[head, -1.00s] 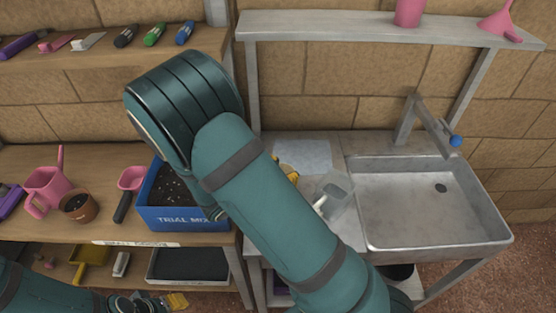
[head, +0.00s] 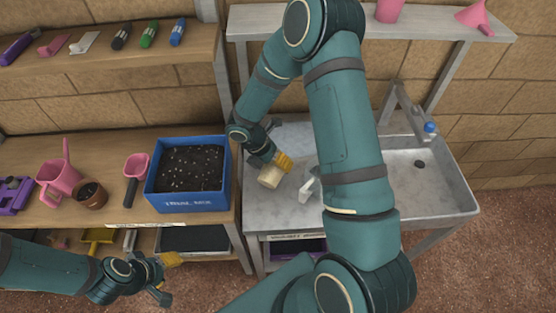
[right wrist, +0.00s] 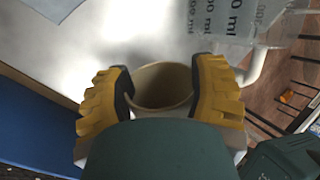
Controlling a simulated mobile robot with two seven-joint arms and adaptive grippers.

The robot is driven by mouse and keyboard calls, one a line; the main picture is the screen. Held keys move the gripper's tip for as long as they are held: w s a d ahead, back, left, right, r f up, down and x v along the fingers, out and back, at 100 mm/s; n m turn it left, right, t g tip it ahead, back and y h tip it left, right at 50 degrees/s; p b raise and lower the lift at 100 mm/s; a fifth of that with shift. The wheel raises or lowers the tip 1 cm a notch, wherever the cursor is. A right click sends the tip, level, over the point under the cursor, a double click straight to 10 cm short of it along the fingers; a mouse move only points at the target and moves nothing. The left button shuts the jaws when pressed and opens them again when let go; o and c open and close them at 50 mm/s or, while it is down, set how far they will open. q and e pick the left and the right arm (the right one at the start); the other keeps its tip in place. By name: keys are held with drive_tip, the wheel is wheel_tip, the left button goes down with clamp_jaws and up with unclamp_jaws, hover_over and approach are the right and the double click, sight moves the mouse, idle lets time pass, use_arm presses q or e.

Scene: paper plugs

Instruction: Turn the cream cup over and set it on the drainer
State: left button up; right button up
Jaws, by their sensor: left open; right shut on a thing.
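The cream cup (head: 270,178) is in my right gripper (head: 281,164), over the flat metal drainer (head: 262,212) left of the sink basin. In the head view the cup looks tilted; I cannot tell whether it touches the metal. In the right wrist view the cup (right wrist: 163,84) sits between the yellow fingers of my right gripper (right wrist: 165,90), its open mouth showing towards the camera. My left gripper (head: 165,277) is open and empty, low at the left in front of the shelves.
A clear measuring jug (right wrist: 226,22) with a white handle (head: 308,189) stands close right of the cup, partly hidden by my right arm. The sink basin (head: 436,190) lies further right. A blue soil box (head: 188,201) stands on the wooden bench to the left.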

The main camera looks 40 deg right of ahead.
use_arm(q)
drive_tip(key=r+p, duration=0.2)
drive_tip(key=r, duration=0.1)
drive_tip(key=shift+w+a+r, duration=0.1)
drive_tip(key=shift+w+r, duration=0.05)
drive_tip(key=shift+w, duration=0.05)
use_arm(e)
drive_tip(key=shift+w+d+r+n+g+y, duration=0.15)
drive_tip(key=shift+w+d+r+g+y, duration=0.15)
drive_tip(key=shift+w+r+y, duration=0.25)
drive_tip(key=shift+w+d+r+n+g+y, duration=0.15)
drive_tip(key=shift+w+r+g+y, duration=0.15)
drive_tip(key=shift+w+r+y, duration=0.2)
wheel_tip(320, 180, down, 6)
drive_tip(key=shift+f+b, duration=0.2)
drive_tip(key=shift+b, duration=0.25)
use_arm(q)
drive_tip(key=shift+f+b, duration=0.35)
drive_tip(key=shift+f, duration=0.65)
use_arm(e)
drive_tip(key=shift+f, duration=0.6)
use_arm(q)
drive_tip(key=shift+f+b, duration=0.45)
use_arm(e)
drive_tip(key=shift+f, duration=0.55)
drive_tip(key=o, duration=1.4)
drive_tip(key=v, duration=1.2)
